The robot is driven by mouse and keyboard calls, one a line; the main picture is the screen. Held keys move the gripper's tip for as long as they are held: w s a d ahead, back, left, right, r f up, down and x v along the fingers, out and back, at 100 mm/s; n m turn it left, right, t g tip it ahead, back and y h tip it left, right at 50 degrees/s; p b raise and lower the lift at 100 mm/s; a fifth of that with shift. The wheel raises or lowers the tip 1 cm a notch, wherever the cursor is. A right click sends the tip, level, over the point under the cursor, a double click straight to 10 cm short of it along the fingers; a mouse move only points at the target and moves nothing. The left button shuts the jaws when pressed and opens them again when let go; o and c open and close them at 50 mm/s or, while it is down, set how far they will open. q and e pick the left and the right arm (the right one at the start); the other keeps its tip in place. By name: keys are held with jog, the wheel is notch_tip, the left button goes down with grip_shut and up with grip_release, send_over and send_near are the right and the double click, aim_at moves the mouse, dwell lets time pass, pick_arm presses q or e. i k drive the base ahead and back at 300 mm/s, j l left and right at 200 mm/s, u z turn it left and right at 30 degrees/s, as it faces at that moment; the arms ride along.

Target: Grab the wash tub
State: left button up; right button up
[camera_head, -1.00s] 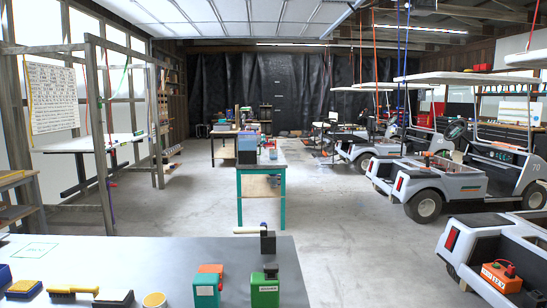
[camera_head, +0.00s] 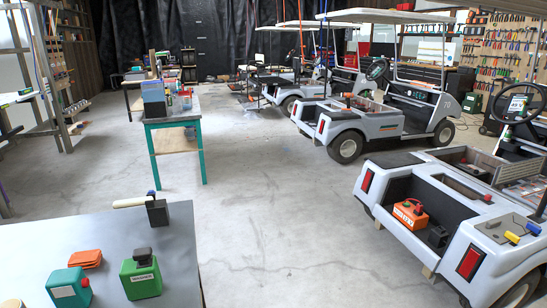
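I cannot make out a wash tub for certain in the head view. Neither of my grippers shows. On the teal-legged workbench (camera_head: 204,152) left of centre stand a grey-blue box (camera_head: 154,98) and small items too far off to identify.
A white cart (camera_head: 420,226) with an orange box (camera_head: 410,216) in its rear stands at the right. More carts (camera_head: 345,128) line up behind it. A pegboard of tools (camera_head: 510,50) hangs far right. Bare concrete floor (camera_head: 270,195) lies open in the middle.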

aim_at(187, 104)
jog(key=i+l+z, duration=0.35)
jog(key=i, duration=0.15)
jog(key=i+l+z, duration=0.1)
jog(key=i+z, duration=0.3)
jog(key=i, duration=0.15)
jog(key=i+u, duration=0.3)
jog(key=i, duration=0.15)
jog(key=i+u, duration=0.3)
jog(key=i, duration=0.2)
jog(key=i+l+u, duration=0.35)
jog(key=i+j+u, duration=0.15)
jog(key=i+u, duration=0.15)
jog(key=i, duration=0.9)
jog(key=i+l+u, duration=0.15)
jog(key=i+u, duration=0.2)
jog(key=i, duration=0.9)
